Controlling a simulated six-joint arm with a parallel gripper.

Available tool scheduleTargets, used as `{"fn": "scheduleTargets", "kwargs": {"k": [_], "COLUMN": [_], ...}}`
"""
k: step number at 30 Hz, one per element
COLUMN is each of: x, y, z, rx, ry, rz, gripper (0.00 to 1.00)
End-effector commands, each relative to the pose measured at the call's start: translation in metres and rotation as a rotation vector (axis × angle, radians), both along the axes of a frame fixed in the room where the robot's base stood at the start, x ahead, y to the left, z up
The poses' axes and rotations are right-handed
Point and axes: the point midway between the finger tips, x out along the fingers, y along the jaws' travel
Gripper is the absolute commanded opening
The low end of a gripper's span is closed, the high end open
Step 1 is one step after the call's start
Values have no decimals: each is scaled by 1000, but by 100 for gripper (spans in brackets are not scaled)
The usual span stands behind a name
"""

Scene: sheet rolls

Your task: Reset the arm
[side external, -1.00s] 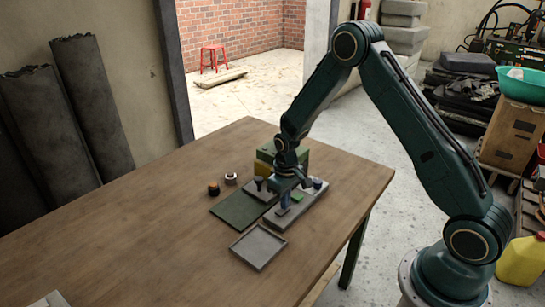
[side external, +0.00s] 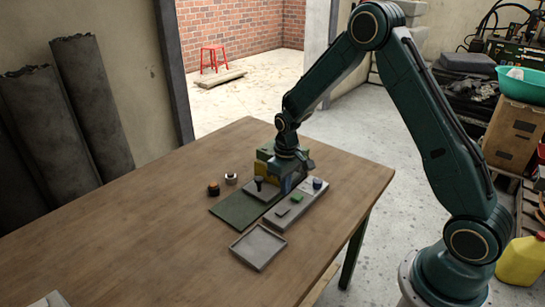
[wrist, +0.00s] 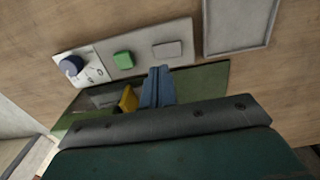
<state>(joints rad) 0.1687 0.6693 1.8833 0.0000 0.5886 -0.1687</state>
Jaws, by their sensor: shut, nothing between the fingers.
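My gripper (side external: 287,186) is shut and empty, with its blue-grey fingers pointing down just behind the grey panel in the side view. The closed fingers (wrist: 157,88) also show in the wrist view, over the green mat. The panel (side external: 284,222) carries a blue knob (side external: 317,184), a green button (side external: 297,198) and a flat grey key (side external: 283,211). In the wrist view, the knob (wrist: 71,66), button (wrist: 123,59) and key (wrist: 167,49) are clear of the fingers. A visible gap from fingers to panel cannot be judged.
A shallow grey tray (side external: 239,249) lies in front of the panel. A black-topped lever (side external: 258,183) stands by the green mat (side external: 233,214). A yellow block (side external: 261,170) is behind.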

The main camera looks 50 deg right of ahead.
Motion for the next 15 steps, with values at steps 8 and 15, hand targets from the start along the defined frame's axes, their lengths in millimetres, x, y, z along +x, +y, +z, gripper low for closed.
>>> {"fn": "scheduleTargets", "kwargs": {"k": [8,15], "x": [0,0], "y": [0,0], "z": [11,11], "rx": [0,0], "ry": [0,0], "rz": [0,0], "gripper": [0,0]}}
